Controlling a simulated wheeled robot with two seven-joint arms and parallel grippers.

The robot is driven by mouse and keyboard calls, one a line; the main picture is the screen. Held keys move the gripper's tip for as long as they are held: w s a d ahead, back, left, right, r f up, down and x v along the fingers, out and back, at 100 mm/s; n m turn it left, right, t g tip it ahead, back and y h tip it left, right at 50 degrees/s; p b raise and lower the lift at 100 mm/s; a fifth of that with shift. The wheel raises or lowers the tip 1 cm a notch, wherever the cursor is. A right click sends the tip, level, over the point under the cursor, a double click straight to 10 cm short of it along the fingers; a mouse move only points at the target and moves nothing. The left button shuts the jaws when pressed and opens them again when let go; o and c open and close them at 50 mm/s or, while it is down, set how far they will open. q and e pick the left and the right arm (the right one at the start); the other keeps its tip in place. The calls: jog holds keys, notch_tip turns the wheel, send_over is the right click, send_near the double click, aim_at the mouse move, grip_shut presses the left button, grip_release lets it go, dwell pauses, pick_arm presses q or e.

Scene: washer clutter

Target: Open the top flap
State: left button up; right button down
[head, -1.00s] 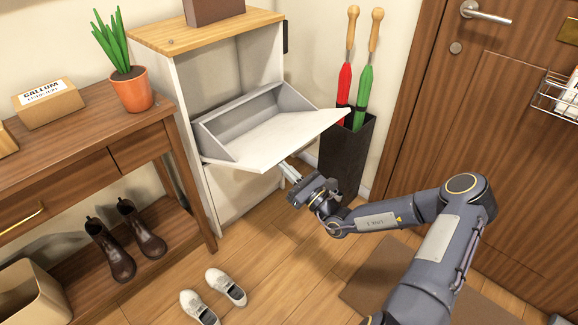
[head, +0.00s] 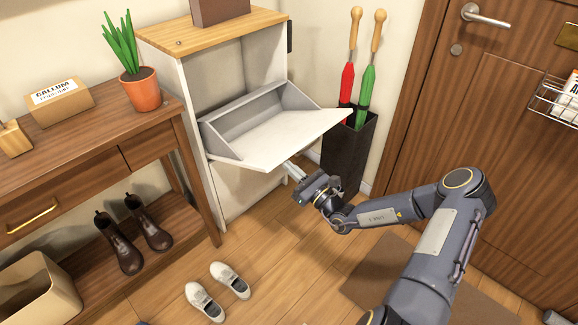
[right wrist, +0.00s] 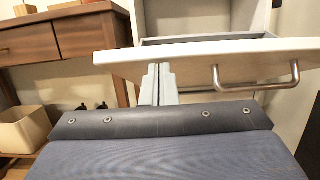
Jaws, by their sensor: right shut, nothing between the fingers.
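The top flap (head: 290,138) of the white shoe cabinet (head: 181,88) is tilted far down and open, with its grey inner compartment (head: 255,116) showing. In the right wrist view the flap (right wrist: 200,60) crosses the upper part, with a metal bar handle (right wrist: 255,84) on its outer face. My right gripper (head: 287,167) is just below the flap's front edge in the head view. Its fingers (right wrist: 158,84) are shut together and empty, left of the handle. I cannot tell whether they touch the flap. My left gripper is not in view.
A wooden console table (head: 70,165) with a potted plant (head: 140,90) stands left of the cabinet. A dark umbrella stand (head: 350,150) with red and green umbrellas is close on the right. White shoes (head: 205,300) lie on the floor in front.

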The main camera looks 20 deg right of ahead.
jog(key=p+v, duration=0.1)
jog(key=v, duration=0.9)
jog(key=shift+s+f+p, duration=0.25)
jog(key=shift+f+p, duration=0.05)
jog(key=shift+f, duration=0.1)
